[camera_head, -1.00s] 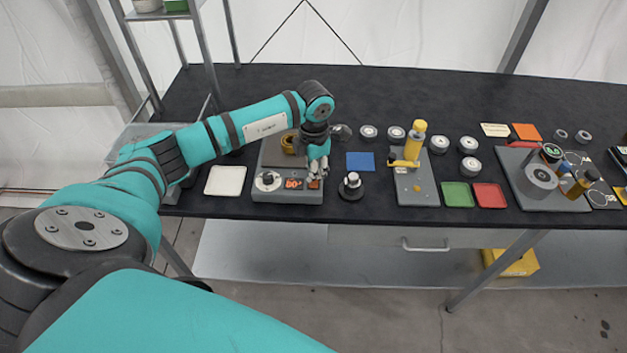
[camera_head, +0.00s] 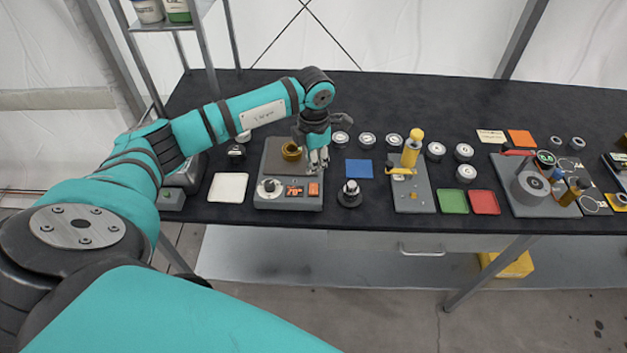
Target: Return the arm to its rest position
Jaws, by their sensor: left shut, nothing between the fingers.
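My left arm (camera_head: 235,112) reaches in from the left, over the left end of the black table. Its gripper (camera_head: 319,166) points down beside the right edge of a grey heating device (camera_head: 290,203) with a lit display. The gripper is shut and empty. A brass-coloured ring or cup (camera_head: 291,151) sits on the device's plate, just left of the gripper. My right gripper is not in view.
On the black table (camera_head: 420,95) are a white square (camera_head: 228,187), a blue square (camera_head: 359,168), a black knobbed piece (camera_head: 349,193), a yellow-handled press (camera_head: 409,170) and several small weights. A metal shelf (camera_head: 170,20) stands back left. The table's back is clear.

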